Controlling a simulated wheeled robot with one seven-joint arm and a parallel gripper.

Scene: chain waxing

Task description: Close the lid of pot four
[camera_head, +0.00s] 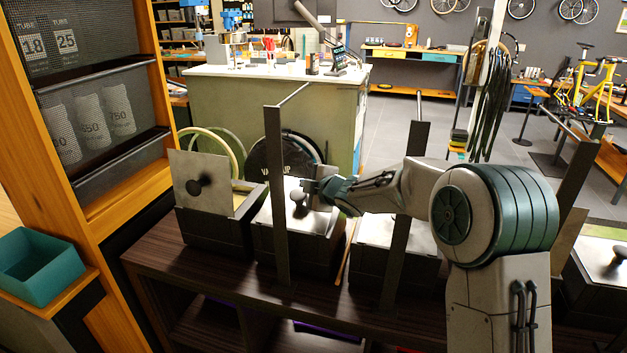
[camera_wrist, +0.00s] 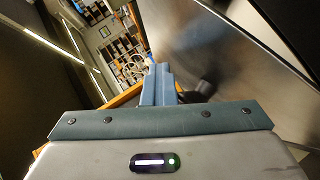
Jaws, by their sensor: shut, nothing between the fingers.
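A row of dark boxy pots with pale metal lids stands on a dark wooden bench; no numbers show, so I cannot tell which is pot four. The leftmost pot (camera_head: 213,231) has its lid (camera_head: 187,172) raised, knob facing me. The second pot's lid (camera_head: 277,217) lies lower; I cannot tell if it is fully down. My gripper (camera_head: 310,186) is shut and empty, close beside that lid's black knob (camera_head: 297,197). In the wrist view, my shut fingers (camera_wrist: 158,82) are beside a blurred metal lid (camera_wrist: 228,50) and dark knob (camera_wrist: 204,91). Contact is unclear.
Dark uprights (camera_head: 277,200) and (camera_head: 405,215) stand in front of the pots. A third pot (camera_head: 380,270) is partly behind my arm, and another (camera_head: 590,283) is at the far right. A wooden rack (camera_head: 160,100) and teal bin (camera_head: 40,268) are at left.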

